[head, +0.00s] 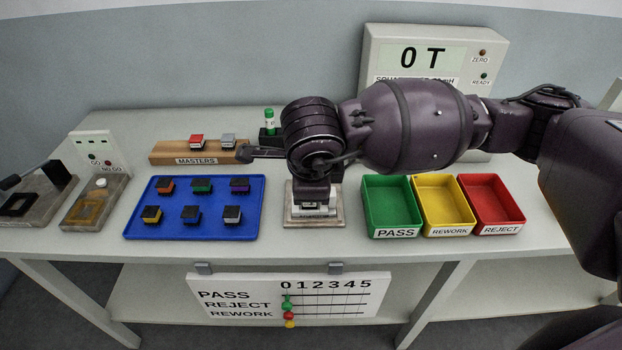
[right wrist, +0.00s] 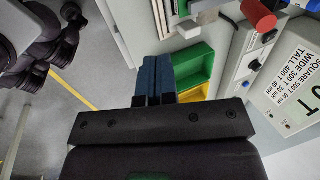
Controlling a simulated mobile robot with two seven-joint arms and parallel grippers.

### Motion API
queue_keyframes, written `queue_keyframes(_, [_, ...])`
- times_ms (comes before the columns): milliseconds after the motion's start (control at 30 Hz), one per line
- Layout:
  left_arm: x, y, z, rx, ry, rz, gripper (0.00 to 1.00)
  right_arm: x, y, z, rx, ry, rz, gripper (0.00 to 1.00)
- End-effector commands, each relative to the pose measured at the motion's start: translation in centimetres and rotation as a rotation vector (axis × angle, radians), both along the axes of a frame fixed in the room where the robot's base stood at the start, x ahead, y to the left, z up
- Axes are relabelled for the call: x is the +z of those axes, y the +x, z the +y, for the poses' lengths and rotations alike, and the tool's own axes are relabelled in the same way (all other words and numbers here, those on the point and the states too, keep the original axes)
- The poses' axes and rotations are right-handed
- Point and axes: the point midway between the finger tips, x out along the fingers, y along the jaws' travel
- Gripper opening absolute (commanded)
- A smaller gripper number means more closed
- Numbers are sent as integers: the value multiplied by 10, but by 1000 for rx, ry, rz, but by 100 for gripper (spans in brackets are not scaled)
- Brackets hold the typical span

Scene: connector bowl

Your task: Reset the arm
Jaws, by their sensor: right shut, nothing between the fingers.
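My right arm (head: 405,125) reaches in from the right in the head view, above the bench and in front of the display box. In the right wrist view my right gripper (right wrist: 158,62) has its two dark blue fingers together, with nothing between them. The green bin (right wrist: 193,62) and part of the yellow bin (right wrist: 194,93) show behind the fingers. In the head view I cannot make out the fingertips clearly among the dark wrist parts.
Green (head: 388,217), yellow (head: 445,208) and red (head: 495,208) bins stand at the right. A fixture (head: 298,218) stands below my wrist. A blue tray (head: 215,226) holds several connectors. A wooden masters block (head: 170,154) stands behind it. The display box (head: 372,50) reads 0 T.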

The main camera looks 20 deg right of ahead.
Motion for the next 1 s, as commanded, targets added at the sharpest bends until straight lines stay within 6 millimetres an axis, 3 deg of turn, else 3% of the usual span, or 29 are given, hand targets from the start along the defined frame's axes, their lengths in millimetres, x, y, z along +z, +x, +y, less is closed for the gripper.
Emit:
queue_keyframes(733, [3,3,-1,-1,-1,-7,43,1,-11,7,9,25,20,0])
queue_keyframes(867, [2,1,0,0,0,-4,43,-13,-33,32,53,166,119,0])
queue_keyframes(1000, [1,-1,0,1,-1,0,43,-22,-76,78,105,458,304,0])
